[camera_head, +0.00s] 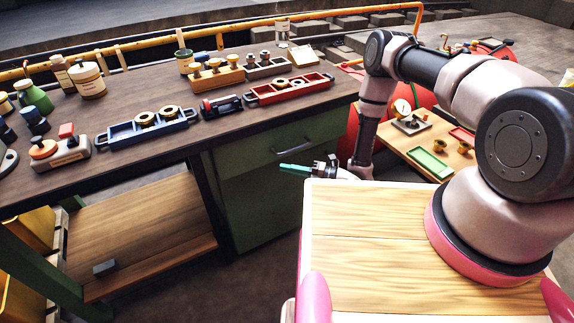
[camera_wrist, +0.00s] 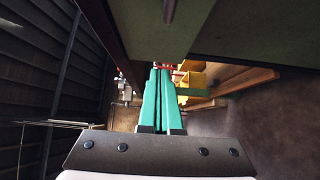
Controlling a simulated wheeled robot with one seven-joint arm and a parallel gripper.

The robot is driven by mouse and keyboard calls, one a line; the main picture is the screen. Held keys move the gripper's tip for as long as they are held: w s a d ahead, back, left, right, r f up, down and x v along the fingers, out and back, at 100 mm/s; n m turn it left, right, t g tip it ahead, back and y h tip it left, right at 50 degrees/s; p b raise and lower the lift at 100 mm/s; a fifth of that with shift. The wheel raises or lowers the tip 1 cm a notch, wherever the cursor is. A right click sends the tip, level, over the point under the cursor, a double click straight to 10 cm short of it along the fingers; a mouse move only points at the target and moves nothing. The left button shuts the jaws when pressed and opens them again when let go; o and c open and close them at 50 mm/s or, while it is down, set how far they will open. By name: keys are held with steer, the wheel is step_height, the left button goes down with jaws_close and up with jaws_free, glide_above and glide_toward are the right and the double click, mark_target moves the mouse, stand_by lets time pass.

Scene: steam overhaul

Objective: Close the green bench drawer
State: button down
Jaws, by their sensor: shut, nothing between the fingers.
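The green bench drawer (camera_head: 270,146) is in the upper part of the green cabinet under the dark workbench top. Its front carries a grey bar handle (camera_head: 293,147). The front looks close to the cabinet face; I cannot tell whether a small gap remains. My gripper (camera_head: 284,167) is in front of the cabinet, just below the handle in the picture, its teal fingers pointing left. The fingers are together and empty. In the wrist view the fingers (camera_wrist: 160,72) run alongside a green panel (camera_wrist: 150,35) with a bar handle (camera_wrist: 170,10) at the top edge. Contact is not visible.
The workbench top (camera_head: 100,165) holds a blue tray (camera_head: 148,130), a red tray (camera_head: 290,90), jars and fittings. A wooden lower shelf (camera_head: 140,240) is at left. A small wooden table (camera_head: 415,155) with parts stands behind my arm. Floor shows before the cabinet.

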mark_target(264, 150)
steer(key=shift+w+a, duration=0.8)
steer(key=shift+a, duration=0.75)
steer(key=shift+w+a, duration=0.75)
steer(key=shift+a, duration=0.8)
steer(key=shift+w+a, duration=0.8)
steer(key=shift+a, duration=0.75)
steer(key=w+a, duration=0.2)
steer(key=w, duration=0.1)
steer(key=shift+w+a, duration=0.2)
steer(key=shift+w, duration=0.1)
steer(key=shift+w+a+r, duration=0.1)
steer(key=shift+w, duration=0.15)
